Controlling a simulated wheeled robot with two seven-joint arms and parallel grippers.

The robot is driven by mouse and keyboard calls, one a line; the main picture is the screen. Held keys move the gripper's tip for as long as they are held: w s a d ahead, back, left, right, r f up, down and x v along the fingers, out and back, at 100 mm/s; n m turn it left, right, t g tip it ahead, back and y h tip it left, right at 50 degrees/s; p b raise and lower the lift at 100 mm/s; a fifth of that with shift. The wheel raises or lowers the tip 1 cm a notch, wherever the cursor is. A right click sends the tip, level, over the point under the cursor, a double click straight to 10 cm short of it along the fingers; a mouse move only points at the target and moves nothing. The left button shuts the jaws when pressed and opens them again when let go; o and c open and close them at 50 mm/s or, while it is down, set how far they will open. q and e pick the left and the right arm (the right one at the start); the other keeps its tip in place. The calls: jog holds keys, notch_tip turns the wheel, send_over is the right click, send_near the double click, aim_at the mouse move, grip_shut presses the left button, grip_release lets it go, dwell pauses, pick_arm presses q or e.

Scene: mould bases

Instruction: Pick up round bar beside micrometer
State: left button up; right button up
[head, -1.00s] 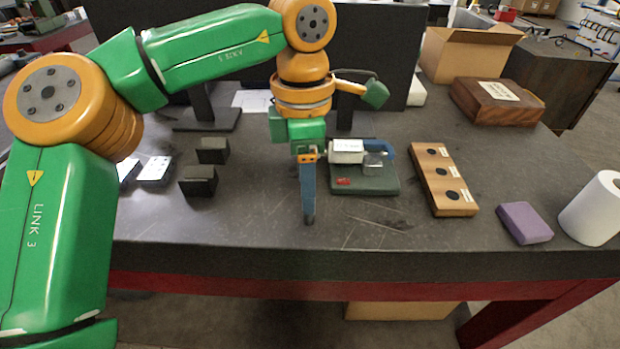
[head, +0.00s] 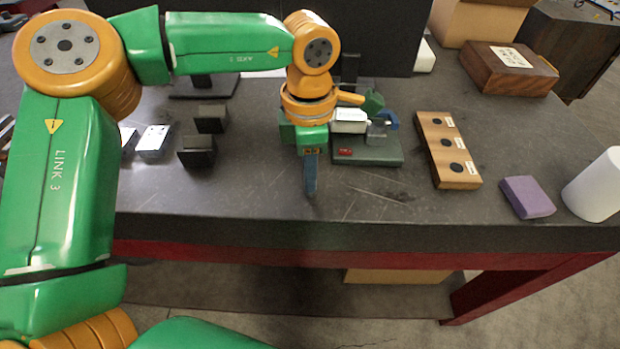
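A micrometer set-up stands right of centre: a dark green base (head: 372,152) with a small red label, carrying a white and grey piece (head: 349,121) and a blue part (head: 391,121) at its right end. I cannot make out a separate round bar; my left wrist hides some of the bench behind it. My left gripper (head: 311,191) points down just left of the green base, over bare bench. Its blue fingers show edge-on as one, with nothing visible at the tip. Whether they are apart is unclear. My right gripper is out of view.
Black blocks (head: 197,151) and small metal blocks (head: 154,142) stand left. A wooden holder with dark discs (head: 447,151), a purple block (head: 527,197) and a white roll (head: 595,188) lie right. A wooden box (head: 507,70) is behind. The front bench strip is mostly clear.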

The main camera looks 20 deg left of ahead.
pick_arm(q)
grip_shut()
jog(key=shift+w, duration=0.1)
